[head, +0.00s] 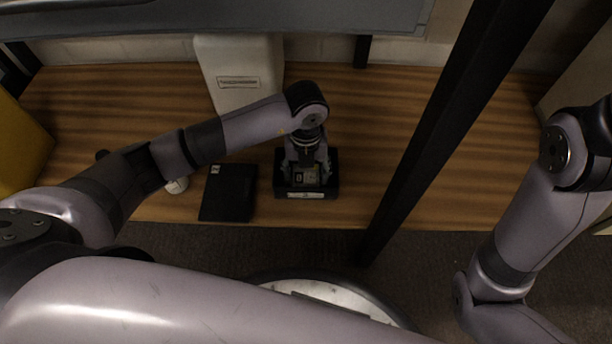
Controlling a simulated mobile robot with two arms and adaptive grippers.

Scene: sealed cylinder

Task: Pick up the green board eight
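A small board (306,174), greenish-beige and dim, shows inside a black box (306,194) with a pale label on its front. I cannot read a number on the board. My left gripper (307,172) points down over the box, its fingers spread apart on either side of the board. It hides the back of the box, and I cannot tell whether the fingertips touch the board. My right arm shows at the right, but its gripper is out of view.
A flat black case (228,193) lies left of the box on the wooden table (340,95). A white container (240,75) stands behind, and a small white round item (177,185) is at left. A dark post (440,130) rises to the right of the box.

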